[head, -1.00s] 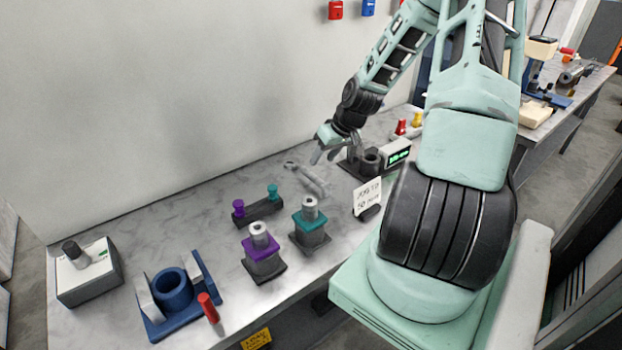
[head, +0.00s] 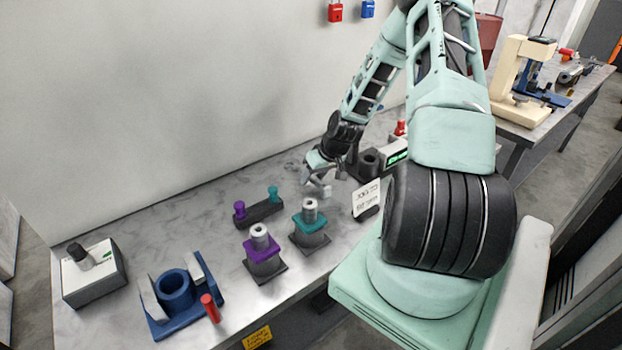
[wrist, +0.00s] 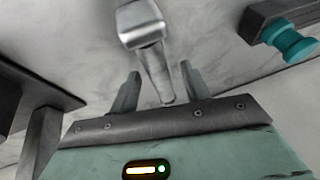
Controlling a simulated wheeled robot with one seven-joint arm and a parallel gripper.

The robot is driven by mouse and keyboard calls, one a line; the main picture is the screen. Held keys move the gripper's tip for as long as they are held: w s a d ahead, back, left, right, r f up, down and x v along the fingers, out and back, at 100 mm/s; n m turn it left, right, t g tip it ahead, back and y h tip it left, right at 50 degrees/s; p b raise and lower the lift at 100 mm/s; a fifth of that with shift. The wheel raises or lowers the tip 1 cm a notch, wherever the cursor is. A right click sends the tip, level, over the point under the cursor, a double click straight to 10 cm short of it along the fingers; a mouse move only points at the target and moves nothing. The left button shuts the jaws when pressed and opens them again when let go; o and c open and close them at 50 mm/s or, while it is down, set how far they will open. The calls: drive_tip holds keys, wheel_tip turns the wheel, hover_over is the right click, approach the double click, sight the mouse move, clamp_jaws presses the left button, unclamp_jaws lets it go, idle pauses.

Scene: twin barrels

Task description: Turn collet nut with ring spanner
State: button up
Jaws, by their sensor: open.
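A silver-grey spanner (wrist: 152,58) lies on the bench in the wrist view, its wide end at the top and its shank running down between my fingers. My gripper (wrist: 158,78) is open, one finger on each side of the shank; I cannot tell whether they touch it. In the head view my gripper (head: 318,184) is low over the bench and hides most of the spanner. A purple-collared barrel (head: 262,252) and a teal-collared barrel (head: 310,226) stand upright nearer the front, each with a pale metal nut on top.
A dark rack with a purple and a teal peg (head: 258,212) stands behind the barrels. A blue fixture (head: 175,295) and a grey box (head: 92,273) are at left. A written card (head: 366,198) and a dark round holder (head: 369,163) are right of my gripper. The wall closes the back.

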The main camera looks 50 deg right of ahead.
drive_tip(key=shift+f, duration=0.25)
idle(0.4)
clamp_jaws()
